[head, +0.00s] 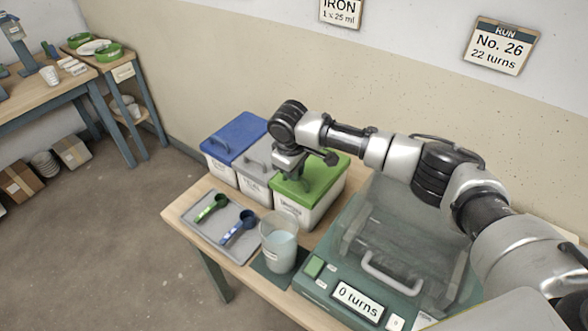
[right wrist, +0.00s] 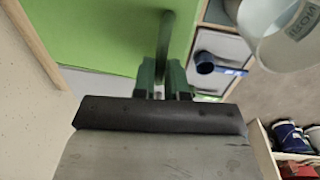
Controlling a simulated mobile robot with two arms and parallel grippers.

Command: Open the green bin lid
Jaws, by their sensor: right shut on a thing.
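The green bin (head: 303,215) is a white box with a green lid (head: 322,177), at the right end of a row of lidded bins on the table. The lid lies flat and looks closed. My right gripper (head: 293,180) reaches down over the lid's left part and is shut on its handle. In the right wrist view the green lid (right wrist: 85,35) fills the upper left, and the dark green handle (right wrist: 165,45) runs between the fingertips (right wrist: 162,78). The gripper hides much of the handle in the head view. My left gripper is not in view.
Left of the green bin stand a grey-lidded bin (head: 256,185) and a blue-lidded bin (head: 222,170). In front are a tray (head: 214,233) with green and blue scoops and a translucent bucket (head: 281,246). A machine (head: 350,275) reading "0 turns" stands close at the right.

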